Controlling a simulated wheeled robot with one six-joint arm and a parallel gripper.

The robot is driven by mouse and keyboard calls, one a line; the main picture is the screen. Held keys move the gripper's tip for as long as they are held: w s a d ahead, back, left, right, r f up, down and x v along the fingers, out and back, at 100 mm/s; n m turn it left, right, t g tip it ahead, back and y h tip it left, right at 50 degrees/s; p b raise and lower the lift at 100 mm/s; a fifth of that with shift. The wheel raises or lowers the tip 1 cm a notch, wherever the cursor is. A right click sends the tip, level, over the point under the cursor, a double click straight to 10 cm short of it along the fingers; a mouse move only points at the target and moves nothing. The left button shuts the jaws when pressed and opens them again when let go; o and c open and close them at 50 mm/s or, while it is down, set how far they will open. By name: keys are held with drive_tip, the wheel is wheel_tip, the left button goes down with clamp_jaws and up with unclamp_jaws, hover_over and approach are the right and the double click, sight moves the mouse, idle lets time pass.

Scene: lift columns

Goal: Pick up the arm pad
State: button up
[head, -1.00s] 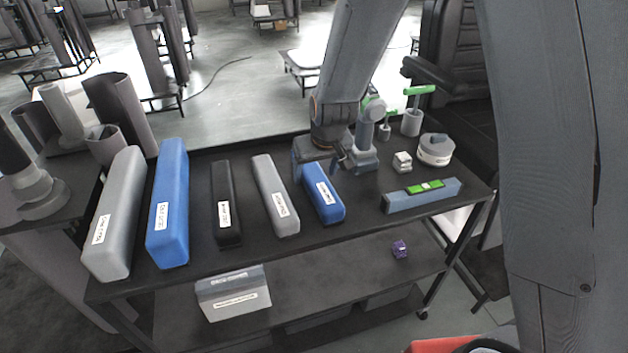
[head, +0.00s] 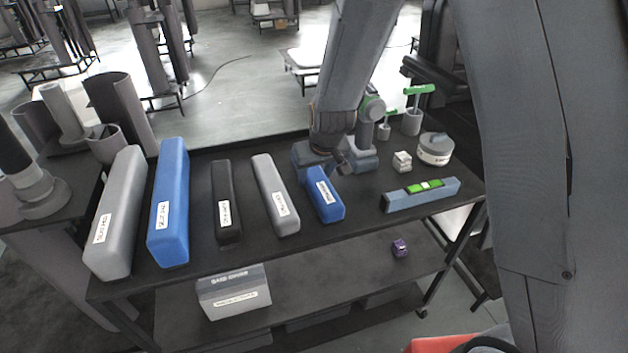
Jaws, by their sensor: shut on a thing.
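The short blue pad (head: 326,203) with a white label lies on the dark top of the cart, right of the middle. Its label is too small to read surely. My gripper (head: 321,168) comes down from above and is shut on the far end of this blue pad. The jaws partly hide that end. The pad appears to rest on the cart top. A short grey pad (head: 273,190) and a black pad (head: 226,195) lie to its left, apart from the gripper.
A long blue pad (head: 168,210) and a long grey pad (head: 115,215) lie farther left. A spirit level (head: 420,195), a small pale block (head: 402,161) and a round grey canister (head: 434,149) stand right. A box (head: 233,292) sits on the lower shelf (head: 330,275).

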sight(315, 173)
drive_tip(key=shift+r, duration=0.15)
wheel_tip(315, 173, up, 9)
drive_tip(key=shift+f+b, duration=0.1)
drive_tip(key=shift+b, duration=0.6)
drive_tip(key=shift+r+p, duration=1.35)
drive_tip(key=shift+r, duration=0.85)
